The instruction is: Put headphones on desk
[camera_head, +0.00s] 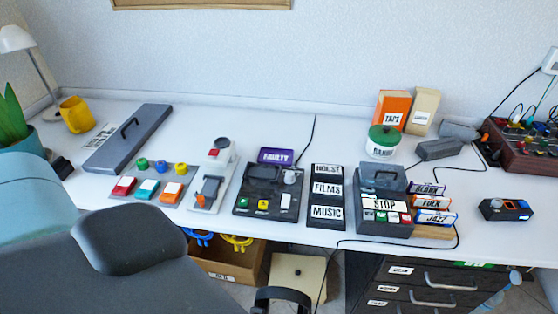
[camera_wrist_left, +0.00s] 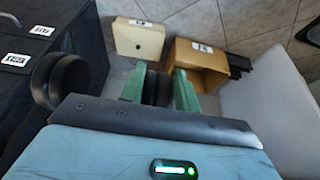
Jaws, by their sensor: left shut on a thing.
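The black headphones show in the left wrist view, with one round ear cup (camera_wrist_left: 62,82) at the left and the other between my fingers. Their dark curved band (camera_head: 283,296) shows at the bottom of the head view, below the desk's front edge. My left gripper (camera_wrist_left: 158,92) has green fingers and is shut on the ear cup between them. In the head view my own arm hides this gripper. The white desk (camera_head: 340,150) runs across the head view, with the headphones in front of and below its top. My right gripper is in neither view.
The desk holds several devices, including a black labelled strip (camera_head: 327,197) and a STOP box (camera_head: 384,222). A dark drawer unit (camera_head: 430,285) stands below at the right. A cardboard box (camera_wrist_left: 205,55) and a cream box (camera_wrist_left: 138,39) stand on the floor. Bare desk remains behind the devices.

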